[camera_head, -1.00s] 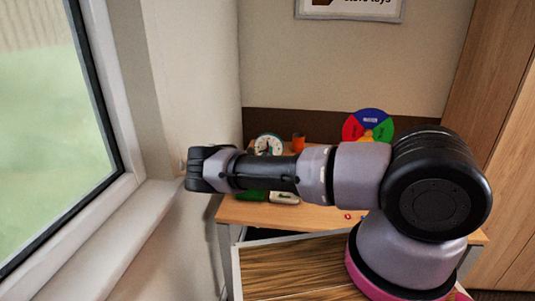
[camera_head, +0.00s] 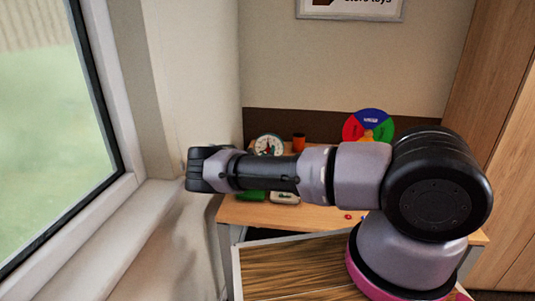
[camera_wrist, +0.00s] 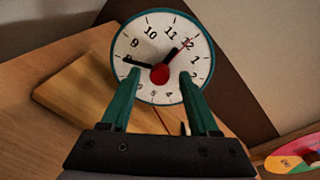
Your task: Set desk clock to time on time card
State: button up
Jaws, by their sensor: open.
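The desk clock (camera_wrist: 150,85) has a white dial, a teal rim and a red centre knob (camera_wrist: 160,74). In the wrist view it is tilted, with a long black hand toward the left near the 8 and a shorter one toward the 12 and 1. The clock (camera_head: 268,144) also shows small in the head view, partly behind my arm. My gripper (camera_wrist: 157,80) is open, its green fingers on either side of the knob, in front of the lower dial. They hide some lower numerals; contact with the knob cannot be told. I cannot make out a time card.
The clock is by a wooden board (camera_wrist: 85,85) on the desk (camera_head: 320,217). An orange cup (camera_head: 299,142) and a coloured wheel (camera_head: 369,125) stand at the back. A green item (camera_head: 250,196) and a pale item (camera_head: 285,198) lie under my arm. A wall and window are at left.

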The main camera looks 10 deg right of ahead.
jog(key=v, duration=1)
jog(key=shift+s, duration=0.35)
jog(key=shift+a, duration=0.1)
